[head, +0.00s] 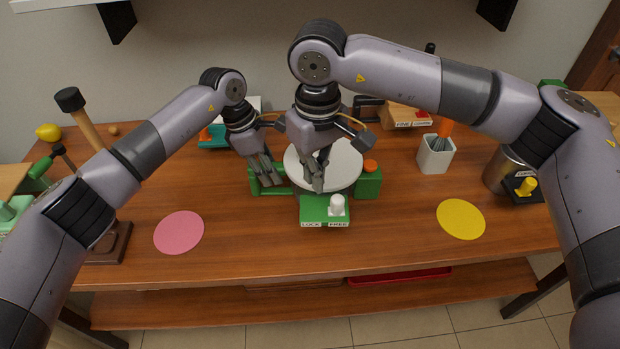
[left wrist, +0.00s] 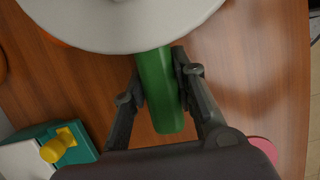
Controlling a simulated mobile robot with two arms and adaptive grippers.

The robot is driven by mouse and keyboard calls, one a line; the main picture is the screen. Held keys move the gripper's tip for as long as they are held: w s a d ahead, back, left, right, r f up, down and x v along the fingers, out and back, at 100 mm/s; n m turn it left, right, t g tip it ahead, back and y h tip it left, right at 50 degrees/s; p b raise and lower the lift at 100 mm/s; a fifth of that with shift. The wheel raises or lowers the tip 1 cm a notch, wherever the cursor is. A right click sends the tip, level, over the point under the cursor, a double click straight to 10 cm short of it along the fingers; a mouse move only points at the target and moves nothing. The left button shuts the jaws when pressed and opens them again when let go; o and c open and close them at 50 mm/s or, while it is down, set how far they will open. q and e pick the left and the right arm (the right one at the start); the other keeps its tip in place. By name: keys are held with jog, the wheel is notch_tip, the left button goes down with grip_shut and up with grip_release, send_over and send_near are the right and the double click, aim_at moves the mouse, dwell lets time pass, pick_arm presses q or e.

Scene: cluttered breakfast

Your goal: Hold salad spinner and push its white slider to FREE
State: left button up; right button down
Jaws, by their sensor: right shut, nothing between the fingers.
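The salad spinner has a round white lid (head: 345,170), a green handle at its left and a green block with an orange cap (head: 370,166) at its right. Its front green box (head: 312,210) is labelled LOCK on the left and FREE on the right. The white slider (head: 337,205) stands at the FREE side. My left gripper (head: 265,180) is shut on the green handle (left wrist: 160,95), with a finger on each side in the left wrist view. My right gripper (head: 318,187) is shut and empty, pointing down over the lid's front, just left of and behind the slider.
A pink disc (head: 179,232) lies at front left and a yellow disc (head: 460,219) at front right. A white cup with a whisk (head: 435,155) stands right of the spinner. A teal box with a yellow knob (left wrist: 60,145) shows in the left wrist view. The table's front middle is clear.

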pick_arm(q)
jog(key=o, duration=0.6)
jog(key=shift+c, duration=0.2)
jog(key=o, duration=1.1)
jog(key=shift+v, duration=3.75)
jog(key=v, duration=1.2)
jog(key=shift+w, duration=0.1)
